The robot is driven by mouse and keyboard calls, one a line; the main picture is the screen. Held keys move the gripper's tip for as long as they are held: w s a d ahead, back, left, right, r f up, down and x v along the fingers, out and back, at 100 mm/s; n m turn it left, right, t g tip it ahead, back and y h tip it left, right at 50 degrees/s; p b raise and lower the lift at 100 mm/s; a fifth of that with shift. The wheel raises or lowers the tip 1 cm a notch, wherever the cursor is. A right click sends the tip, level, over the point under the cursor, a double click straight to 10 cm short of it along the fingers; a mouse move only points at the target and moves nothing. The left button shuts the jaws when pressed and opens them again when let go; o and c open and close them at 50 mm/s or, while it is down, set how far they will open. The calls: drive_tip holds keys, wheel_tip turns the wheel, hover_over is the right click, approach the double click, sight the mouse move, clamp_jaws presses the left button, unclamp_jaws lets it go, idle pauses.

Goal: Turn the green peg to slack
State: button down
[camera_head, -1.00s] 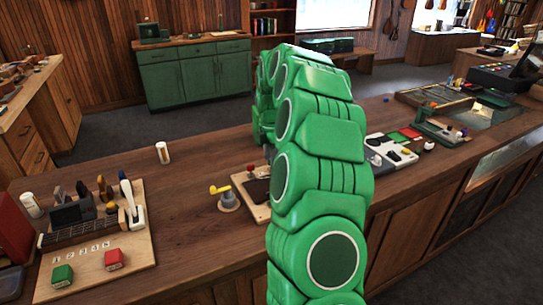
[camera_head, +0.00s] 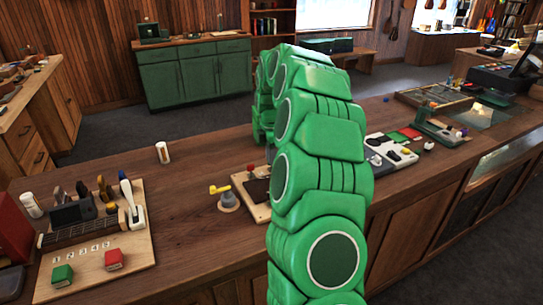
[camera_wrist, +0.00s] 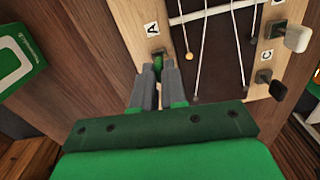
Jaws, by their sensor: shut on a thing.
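In the wrist view my gripper (camera_wrist: 158,70) is shut on the small green peg (camera_wrist: 158,62) at the edge of a light wooden headstock board (camera_wrist: 130,22), beside the label "A" (camera_wrist: 152,29). The fingers hide most of the peg, so its turn angle cannot be read. Pale strings (camera_wrist: 236,40) run over the dark middle of the board. On the right side are a pale-topped peg (camera_wrist: 295,38) and a black peg (camera_wrist: 270,84) near the label "C" (camera_wrist: 266,55). In the head view my arm hides the gripper and the green peg.
A green box (camera_wrist: 18,55) lies left of the board in the wrist view. In the head view a yellow-handled grey fixture (camera_head: 228,200) stands left of my arm.

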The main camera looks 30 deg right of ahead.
drive_tip(key=m, duration=1)
drive_tip(key=shift+m, duration=0.3)
drive_tip(key=m, duration=1)
drive_tip(key=shift+w+r, duration=0.1)
drive_tip(key=shift+m, duration=0.3)
drive_tip(key=c, duration=1.2)
unclamp_jaws()
